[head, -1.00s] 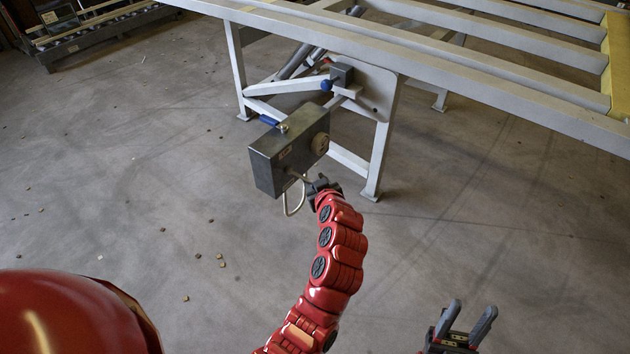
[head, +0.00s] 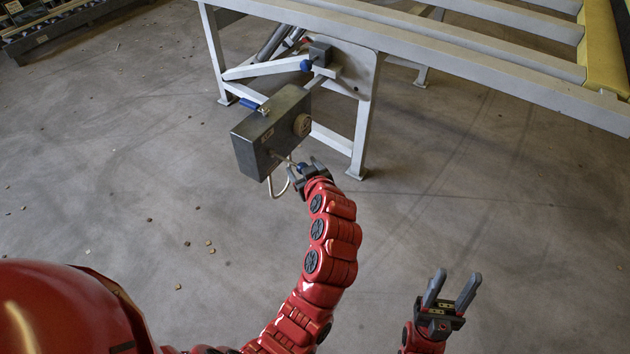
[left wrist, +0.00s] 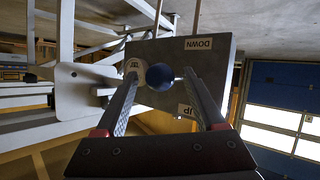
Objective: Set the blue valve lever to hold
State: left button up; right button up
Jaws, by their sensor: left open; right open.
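The grey valve box (head: 262,130) stands beside the frame's leg, with a short lever ending in a blue ball (head: 300,168) on its near side. My left gripper (head: 306,167) is open at this ball. In the left wrist view the blue ball (left wrist: 160,76) sits between the open fingers (left wrist: 160,78), with a gap on each side. Behind it the box face carries a DOWN label (left wrist: 198,44) and an UP label (left wrist: 187,110). The ball hides the lever's rod there, so its exact setting cannot be told. My right gripper (head: 450,290) is open and empty, low at right.
The large grey tilting frame (head: 440,55) stands behind. The floor in front is clear except for small scraps.

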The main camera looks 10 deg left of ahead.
pick_arm(q)
jog(key=p+v, duration=0.1)
jog(key=v, duration=1.2)
jog(key=shift+p, duration=0.35)
jog(key=shift+r, duration=0.1)
